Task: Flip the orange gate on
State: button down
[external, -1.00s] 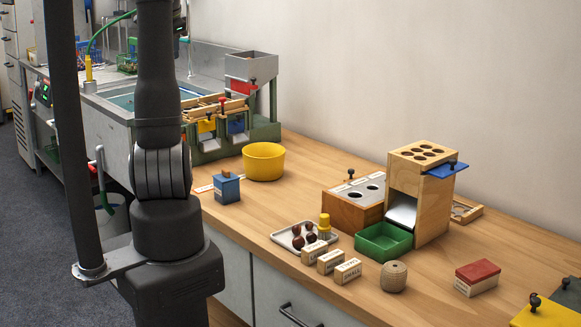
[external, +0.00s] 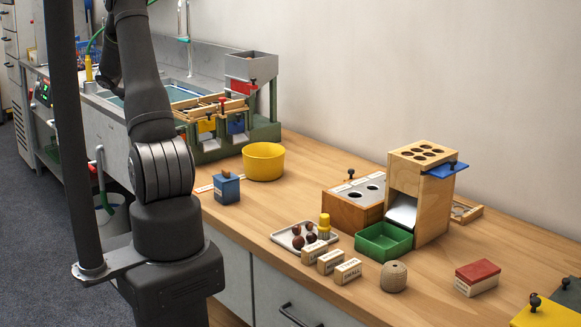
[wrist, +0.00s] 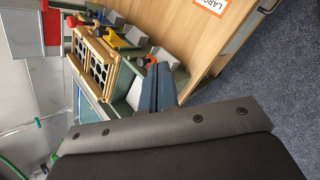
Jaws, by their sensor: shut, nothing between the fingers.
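In the wrist view the small orange gate (wrist: 140,62) sits at the near end of the row of gates on the green-framed sorter, just left of my fingertips. My gripper (wrist: 158,70) is shut with nothing between its dark blue fingers. I cannot tell whether it touches the gate. The yellow gate (wrist: 115,41) is farther along the row. In the external view the sorter shows its yellow gate (external: 206,125) and blue gate (external: 236,125). I cannot make out the orange gate or my gripper there.
A grey hopper (external: 251,66) with a red gate (external: 243,87) stands behind the sorter. A yellow bowl (external: 263,162) and a blue box (external: 227,188) stand on the wooden counter to its right. The sink (external: 180,92) lies beyond the sorter.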

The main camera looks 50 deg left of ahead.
jog(key=s+a+f+n+t+y, duration=0.2)
jog(key=f+n, duration=0.4)
jog(key=n, duration=0.6)
jog(key=s+a, duration=0.1)
jog(key=s, duration=0.1)
jog(key=shift+s+a, duration=0.2)
jog(key=shift+s, duration=0.15)
jog(key=shift+f, duration=0.1)
jog(key=w+a+f, duration=0.1)
jog(key=w+f, duration=0.2)
jog(key=w, duration=0.8)
jog(key=shift+a, duration=0.35)
jog(key=shift+w+r, duration=0.1)
